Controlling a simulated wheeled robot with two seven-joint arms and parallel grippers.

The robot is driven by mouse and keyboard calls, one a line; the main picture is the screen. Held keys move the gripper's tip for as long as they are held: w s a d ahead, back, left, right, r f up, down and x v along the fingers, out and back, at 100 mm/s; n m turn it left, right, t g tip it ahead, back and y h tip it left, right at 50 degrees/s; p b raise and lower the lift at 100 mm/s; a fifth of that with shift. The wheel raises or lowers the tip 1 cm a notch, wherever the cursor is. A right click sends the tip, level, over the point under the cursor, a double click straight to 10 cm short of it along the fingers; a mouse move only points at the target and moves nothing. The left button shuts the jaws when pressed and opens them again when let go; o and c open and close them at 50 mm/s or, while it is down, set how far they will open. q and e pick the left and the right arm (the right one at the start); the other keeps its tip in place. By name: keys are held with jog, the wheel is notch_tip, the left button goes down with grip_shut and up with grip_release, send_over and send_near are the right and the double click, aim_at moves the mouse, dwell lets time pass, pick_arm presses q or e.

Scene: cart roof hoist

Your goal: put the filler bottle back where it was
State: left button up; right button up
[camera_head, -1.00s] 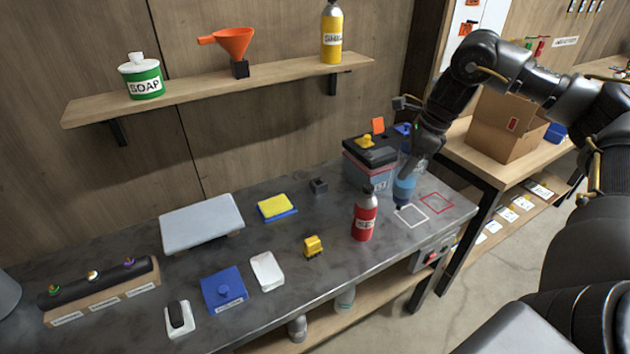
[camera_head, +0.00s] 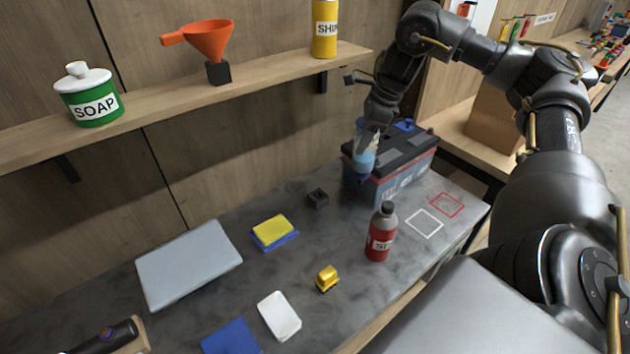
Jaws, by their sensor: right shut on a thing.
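The filler bottle, a translucent blue bottle (camera_head: 365,160), is in my right gripper (camera_head: 372,132). The gripper is shut on its upper part, and the fingers hide some of it. The bottle hangs at the left front of the battery (camera_head: 405,165) and overlaps it in the picture; I cannot tell whether they touch. A white outlined square (camera_head: 425,222) and a red outlined square (camera_head: 447,204) are marked on the bench, right of the bottle. Both squares look empty.
A red bottle (camera_head: 378,240) stands left of the white square. A shelf (camera_head: 150,112) carries a soap jar, funnel and yellow bottle.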

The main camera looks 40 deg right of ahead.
jog(key=w+a+f, duration=0.1)
jog(key=w, duration=0.1)
jog(key=w+a+f+b, duration=0.1)
jog(key=w, duration=0.1)
jog(key=w+f, duration=0.2)
jog(key=w, duration=0.1)
jog(key=shift+a+b, duration=0.4)
jog(key=w+f, duration=0.1)
jog(key=w+a+f, duration=0.1)
jog(key=w+f+p, duration=0.1)
jog(key=f, duration=0.1)
jog(key=shift+w+a, duration=0.25)
jog(key=shift+w, duration=0.15)
pick_arm(q)
jog(key=shift+w+f+p, duration=0.2)
jog(key=shift+w+p, duration=0.3)
jog(key=shift+p, duration=0.1)
pick_arm(e)
jog(key=x, duration=0.4)
jog(key=shift+w+d+f, duration=0.15)
jog(key=shift+f, duration=0.3)
jog(key=shift+f, duration=0.35)
jog(key=o, duration=1.2)
pick_arm(q)
jog(key=shift+f, duration=0.1)
